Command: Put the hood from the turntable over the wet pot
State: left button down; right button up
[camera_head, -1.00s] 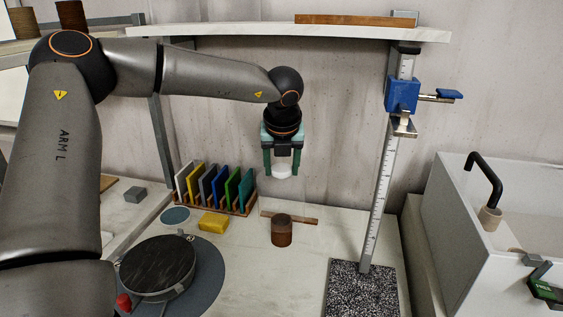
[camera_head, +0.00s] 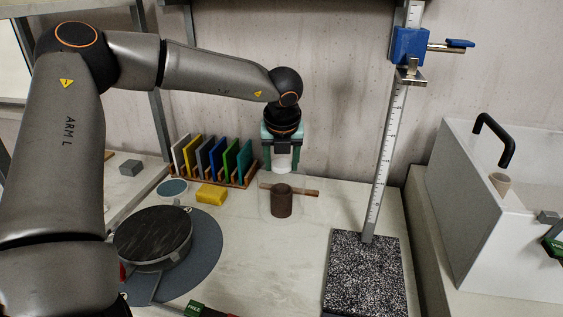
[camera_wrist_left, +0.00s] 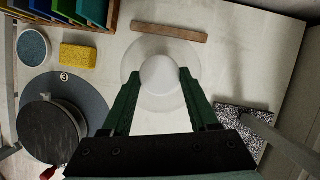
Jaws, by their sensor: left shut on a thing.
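My left gripper (camera_head: 282,168) is shut on the white knob (camera_wrist_left: 160,76) of a clear hood (camera_head: 262,203). In the head view the hood's faint outline surrounds the brown pot (camera_head: 281,203), which stands upright on the table. I cannot tell whether the hood's rim touches the table. In the left wrist view the hood shows as a pale round disc (camera_wrist_left: 134,66) below the fingers, and the knob hides the pot. The dark turntable (camera_head: 153,236) stands at the left with a bare top.
A wooden strip (camera_head: 308,192) lies behind the pot. A yellow sponge (camera_head: 211,194), a round dish (camera_head: 172,188) and a rack of coloured plates (camera_head: 215,160) are to the left.

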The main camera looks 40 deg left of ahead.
dwell(0.3)
pick_arm(q)
jog(key=shift+c, duration=0.4)
grip_release()
jog(key=shift+f, duration=0.1)
jog(key=v, duration=1.2)
jog(key=shift+r, duration=0.35)
jog(key=shift+d+f, duration=0.1)
